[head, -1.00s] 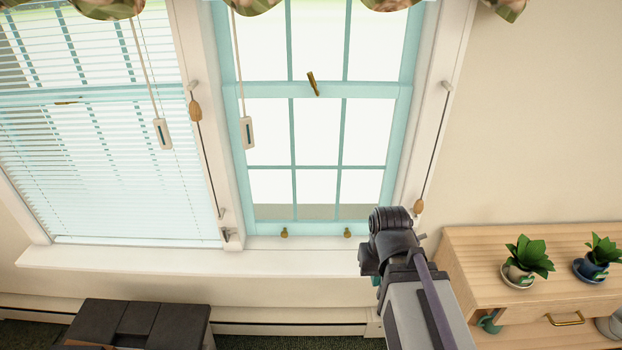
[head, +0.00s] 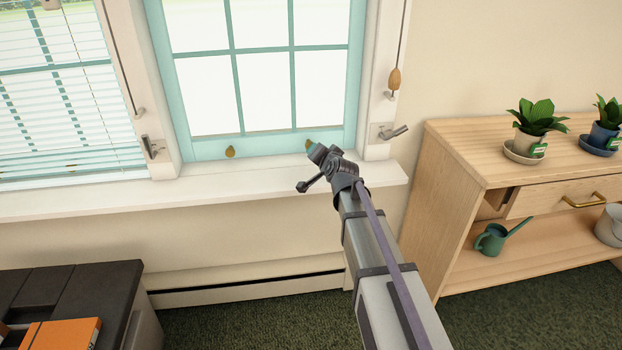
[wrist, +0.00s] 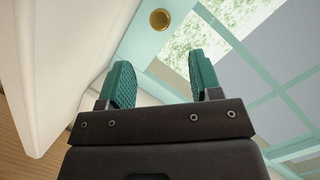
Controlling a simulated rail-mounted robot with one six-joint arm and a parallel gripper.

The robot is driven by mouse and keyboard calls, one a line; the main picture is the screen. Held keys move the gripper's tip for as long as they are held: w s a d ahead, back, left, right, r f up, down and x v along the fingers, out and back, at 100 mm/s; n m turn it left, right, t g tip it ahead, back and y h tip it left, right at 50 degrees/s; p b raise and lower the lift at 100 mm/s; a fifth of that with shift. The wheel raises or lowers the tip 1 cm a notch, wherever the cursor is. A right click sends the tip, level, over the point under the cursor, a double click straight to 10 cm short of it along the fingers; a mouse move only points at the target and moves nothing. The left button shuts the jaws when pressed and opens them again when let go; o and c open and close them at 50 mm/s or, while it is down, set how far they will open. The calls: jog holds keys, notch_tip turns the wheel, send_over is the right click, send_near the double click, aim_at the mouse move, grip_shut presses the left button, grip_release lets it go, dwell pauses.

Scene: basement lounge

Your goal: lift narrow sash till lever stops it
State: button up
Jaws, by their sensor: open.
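The narrow sash (head: 270,145) is the teal-framed window on the right, its bottom rail down at the white sill. It has two brass knobs on that rail, a left one (head: 230,151) and a right one (head: 310,145). A metal lever (head: 393,132) sticks out from the right jamb. My gripper (wrist: 160,72) is open and empty. In the head view its end is by the right knob, partly covering it. In the wrist view a brass knob (wrist: 160,19) lies beyond the teal fingertips, roughly between them in line and apart from them.
The white sill (head: 230,188) runs below the sash. A wooden cabinet (head: 450,150) with potted plants stands to the right. A wider window with blinds (head: 60,100) is on the left, with another lever (head: 150,147) between the windows. A dark piece of furniture (head: 60,290) is lower left.

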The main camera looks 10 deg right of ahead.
jog(key=shift+w+d, duration=0.15)
jog(key=shift+w, duration=0.05)
jog(key=b+x, duration=0.2)
jog(key=x, duration=0.8)
jog(key=shift+w, duration=0.4)
jog(key=shift+c, duration=0.3)
grip_shut()
